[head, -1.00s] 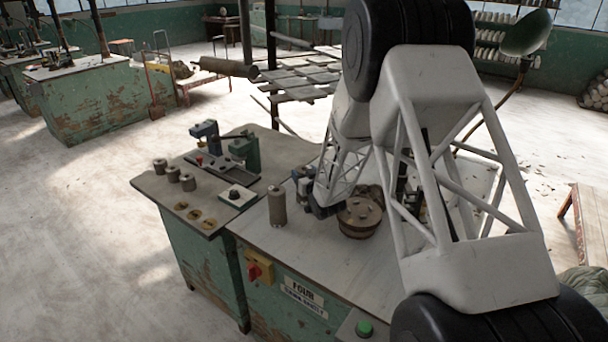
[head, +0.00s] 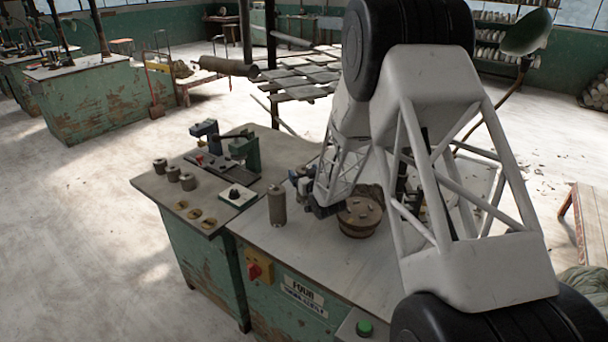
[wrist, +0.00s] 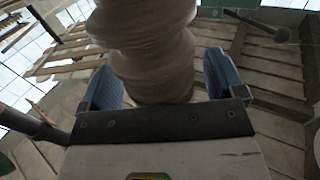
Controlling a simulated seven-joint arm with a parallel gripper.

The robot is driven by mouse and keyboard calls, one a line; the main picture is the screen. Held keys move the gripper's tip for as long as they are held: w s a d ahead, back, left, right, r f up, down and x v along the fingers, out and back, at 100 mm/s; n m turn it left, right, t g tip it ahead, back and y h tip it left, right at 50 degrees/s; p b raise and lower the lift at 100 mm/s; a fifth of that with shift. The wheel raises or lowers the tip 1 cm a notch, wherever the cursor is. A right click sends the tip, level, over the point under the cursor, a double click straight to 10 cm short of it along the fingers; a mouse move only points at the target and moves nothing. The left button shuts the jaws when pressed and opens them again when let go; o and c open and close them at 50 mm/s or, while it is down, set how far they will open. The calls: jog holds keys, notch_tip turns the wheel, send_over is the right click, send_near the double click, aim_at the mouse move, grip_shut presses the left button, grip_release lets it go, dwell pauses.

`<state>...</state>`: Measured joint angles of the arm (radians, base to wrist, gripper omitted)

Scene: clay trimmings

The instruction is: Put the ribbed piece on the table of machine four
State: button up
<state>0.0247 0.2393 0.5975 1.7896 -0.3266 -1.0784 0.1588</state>
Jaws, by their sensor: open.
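The ribbed piece (wrist: 155,55) is a grey-brown clay cylinder with uneven rings. In the wrist view it rises between the two blue fingers of my gripper (wrist: 162,78), with a small gap at the right finger. Contact on the left finger is unclear.
A round wooden tub (head: 358,221) with small pale pieces stands right of the cylinder. To the left are several small cylinders (head: 173,174), brass discs (head: 195,214) and a blue-and-green fixture (head: 240,155). The tabletop in front of the cylinder is clear.

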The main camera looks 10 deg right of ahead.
jog(key=v, duration=1.2)
dwell(0.6)
jog(key=shift+r, duration=0.2)
jog(key=s+d+r+m+g+h, duration=0.2)
jog(key=s+r+g+h, duration=0.35)
jog(key=s+r, duration=0.85)
jog(key=s+r+g, duration=0.2)
jog(key=s+g, duration=0.1)
jog(key=s, duration=0.8)
jog(key=s+a+r+g, duration=0.1)
jog(key=s+r+g, duration=0.1)
jog(key=s, duration=0.9)
jog(key=s+a+r+m+g, duration=0.1)
jog(key=s+r+g, duration=0.2)
jog(key=s, duration=0.8)
jog(key=shift+s+g+y, duration=0.2)
jog(key=shift+g+y, duration=0.15)
jog(key=shift+g, duration=0.3)
